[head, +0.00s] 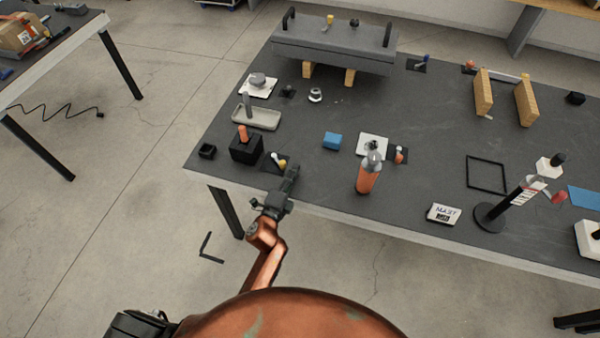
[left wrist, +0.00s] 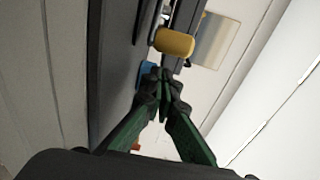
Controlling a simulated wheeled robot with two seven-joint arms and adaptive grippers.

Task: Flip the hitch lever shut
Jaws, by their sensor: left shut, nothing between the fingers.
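A small lever with a yellow knob (head: 282,163) stands on a dark plate near the table's front edge, with a white part beside it; I take this to be the hitch lever. In the left wrist view the yellow knob (left wrist: 174,42) is large and just beyond my fingertips. My left gripper (head: 292,171) is right beside the lever in the head view. In the left wrist view its fingertips (left wrist: 165,76) are together with nothing between them. Whether they touch the knob I cannot tell. The lever's base is partly hidden. My right gripper is not in view.
A black block with an orange handle (head: 243,144) stands just left of the lever. A grey tray (head: 265,118) is behind it. A blue block (head: 332,141) and an orange bottle (head: 367,178) stand to the right.

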